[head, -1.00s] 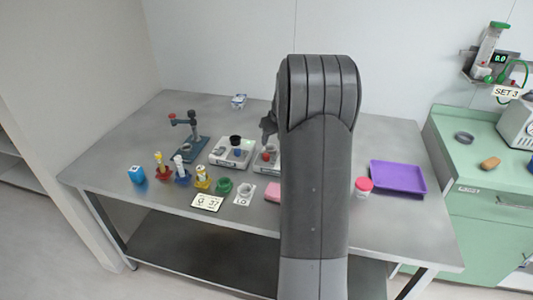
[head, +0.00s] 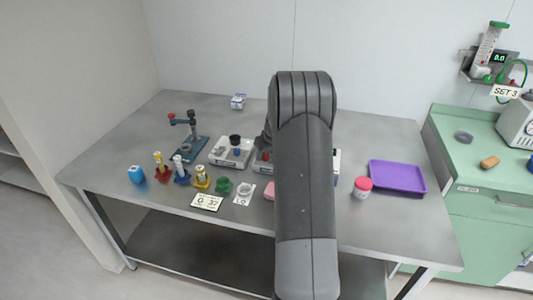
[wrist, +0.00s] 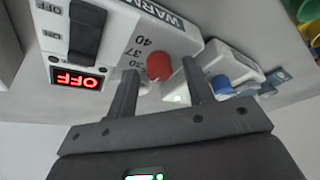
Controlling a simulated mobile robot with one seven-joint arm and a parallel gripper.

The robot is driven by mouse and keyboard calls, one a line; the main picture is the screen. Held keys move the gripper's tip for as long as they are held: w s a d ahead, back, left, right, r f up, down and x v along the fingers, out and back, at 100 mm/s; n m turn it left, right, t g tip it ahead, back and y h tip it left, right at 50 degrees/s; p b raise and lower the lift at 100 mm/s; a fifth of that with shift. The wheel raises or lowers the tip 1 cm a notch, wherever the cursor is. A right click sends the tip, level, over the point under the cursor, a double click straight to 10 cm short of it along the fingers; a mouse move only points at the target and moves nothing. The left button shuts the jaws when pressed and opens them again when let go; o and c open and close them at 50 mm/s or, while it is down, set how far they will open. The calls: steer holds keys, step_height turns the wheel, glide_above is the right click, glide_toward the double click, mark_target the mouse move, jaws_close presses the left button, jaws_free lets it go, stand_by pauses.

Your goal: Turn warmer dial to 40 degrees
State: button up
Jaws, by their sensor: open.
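The warmer (wrist: 130,25) is a white box with the word WARM on its edge, a dark rocker switch (wrist: 88,30) and a red display (wrist: 78,77) reading OFF, upside down in the wrist view. Its red dial (wrist: 159,66) sits beside the marks 30, 37 and 40; I cannot tell where it points. My gripper (wrist: 160,76) is open, its two fingers either side of the dial in the picture; contact cannot be made out. In the head view, my arm hides most of the warmer (head: 262,167) and the gripper.
A similar white device (wrist: 232,68) with a blue dial (wrist: 221,85) stands close by.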

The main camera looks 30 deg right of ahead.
steer(key=shift+c, duration=0.3)
steer(key=c, duration=0.9)
steer(key=shift+c, duration=0.2)
